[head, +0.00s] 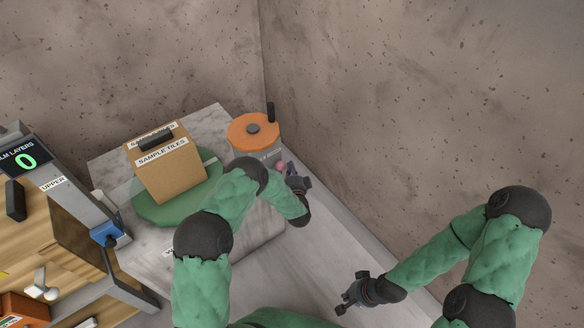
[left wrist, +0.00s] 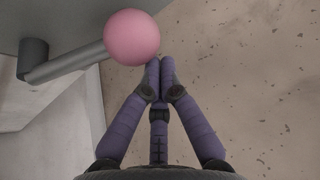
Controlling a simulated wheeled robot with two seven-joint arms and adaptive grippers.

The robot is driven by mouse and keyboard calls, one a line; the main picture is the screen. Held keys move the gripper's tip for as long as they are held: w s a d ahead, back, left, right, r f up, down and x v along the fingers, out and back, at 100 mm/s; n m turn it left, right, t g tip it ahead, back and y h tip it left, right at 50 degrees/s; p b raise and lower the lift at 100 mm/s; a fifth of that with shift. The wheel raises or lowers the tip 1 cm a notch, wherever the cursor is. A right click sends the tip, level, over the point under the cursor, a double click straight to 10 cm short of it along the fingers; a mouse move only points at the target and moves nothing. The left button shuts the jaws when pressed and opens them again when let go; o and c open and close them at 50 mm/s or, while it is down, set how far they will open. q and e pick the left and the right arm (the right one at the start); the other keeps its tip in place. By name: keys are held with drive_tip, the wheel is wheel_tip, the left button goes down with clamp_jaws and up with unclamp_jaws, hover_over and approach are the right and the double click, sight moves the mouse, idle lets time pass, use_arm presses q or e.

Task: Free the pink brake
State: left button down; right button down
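The pink brake knob is a round pink ball (left wrist: 132,37) on the end of a grey lever rod (left wrist: 72,62) in the left wrist view. In the head view the pink ball (head: 281,166) shows small, just below the orange handwheel. My left gripper (left wrist: 160,66) has its fingertips together, with nothing seen between them. The tips lie right beside the ball's lower right edge; I cannot tell if they touch it. In the head view my left gripper (head: 294,178) is just right of the ball. My right gripper (head: 350,300) is low over the slab's front, apart from everything; its fingers are too small to judge.
An orange handwheel (head: 253,131) with a dark upright handle stands at the slab's back corner. A box of sample tiles (head: 167,168) sits on a green disc (head: 148,210). A grey frame with a layer display (head: 22,159) is at left. Walls close off the back and right.

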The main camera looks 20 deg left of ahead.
use_arm(q)
drive_tip(key=shift+a+r, duration=0.1)
drive_tip(key=shift+s+a+r+n, duration=0.1)
drive_tip(key=shift+s+n, duration=0.1)
drive_tip(key=shift+n, duration=0.1)
use_arm(e)
drive_tip(key=shift+f, duration=0.15)
use_arm(q)
drive_tip(key=shift+s+a+r+t, duration=0.1)
drive_tip(key=shift+s+r+t, duration=0.05)
drive_tip(key=shift+t, duration=0.15)
use_arm(e)
drive_tip(key=shift+f, duration=0.1)
use_arm(q)
drive_tip(key=s+a+r+n, duration=0.1)
drive_tip(key=s+a+n, duration=0.1)
drive_tip(key=s+a, duration=0.3)
drive_tip(key=shift+s+r+t+y, duration=0.3)
drive_tip(key=shift+s+t, duration=0.1)
drive_tip(key=shift+s, duration=0.35)
use_arm(e)
drive_tip(key=shift+s+a, duration=0.45)
drive_tip(key=shift+s, duration=0.1)
use_arm(q)
drive_tip(key=shift+a, duration=0.1)
